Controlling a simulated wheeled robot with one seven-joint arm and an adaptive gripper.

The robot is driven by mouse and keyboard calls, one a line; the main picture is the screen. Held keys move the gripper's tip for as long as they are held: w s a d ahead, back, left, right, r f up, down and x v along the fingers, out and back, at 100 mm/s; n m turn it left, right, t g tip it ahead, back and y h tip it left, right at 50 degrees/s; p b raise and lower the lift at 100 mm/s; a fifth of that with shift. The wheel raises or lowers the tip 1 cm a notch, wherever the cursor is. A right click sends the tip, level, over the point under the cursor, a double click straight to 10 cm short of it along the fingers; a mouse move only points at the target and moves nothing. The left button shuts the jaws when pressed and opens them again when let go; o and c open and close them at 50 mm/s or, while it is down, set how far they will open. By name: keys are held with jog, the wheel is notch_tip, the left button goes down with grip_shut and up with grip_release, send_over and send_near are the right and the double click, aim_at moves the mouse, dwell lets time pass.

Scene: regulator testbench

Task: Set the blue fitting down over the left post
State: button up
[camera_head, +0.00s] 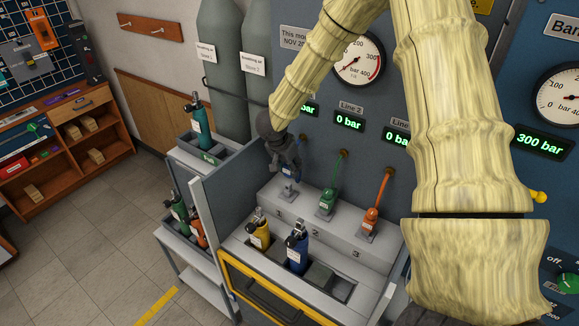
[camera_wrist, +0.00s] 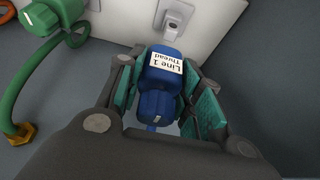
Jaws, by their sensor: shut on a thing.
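The blue fitting (camera_wrist: 160,98), with a white label reading "Line 1 Thread", is between the fingers of my gripper (camera_wrist: 165,75) in the wrist view. My gripper is shut on it. In the head view, my gripper (camera_head: 287,162) holds the blue fitting (camera_head: 289,172) just above the left post (camera_head: 289,189), at the left end of the grey step. The post (camera_wrist: 173,27) on its square plate shows just beyond the fitting in the wrist view. I cannot tell whether fitting and post touch.
A green fitting (camera_head: 327,201) and an orange fitting (camera_head: 370,216) with hoses stand on the posts to the right. Yellow (camera_head: 260,233) and blue (camera_head: 297,247) bottle-like devices stand in the front tray. A grey side panel (camera_head: 238,172) rises at the left.

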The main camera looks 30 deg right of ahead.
jog(key=shift+w+f+b, duration=0.25)
jog(key=shift+w+f, duration=0.05)
jog(key=shift+f, duration=0.25)
jog(key=shift+w+f+b, duration=0.25)
jog(key=shift+f, duration=0.5)
jog(key=shift+s+f+b, duration=0.15)
jog(key=shift+s+b, duration=0.15)
jog(key=shift+b, duration=0.45)
jog(key=shift+f, duration=0.25)
jog(key=shift+w+f+b, duration=0.1)
jog(key=shift+f+b, duration=0.2)
jog(key=shift+b, duration=0.2)
jog(key=shift+r, duration=0.25)
jog(key=shift+p, duration=0.3)
jog(key=shift+a+p, duration=0.2)
jog(key=shift+p, duration=0.25)
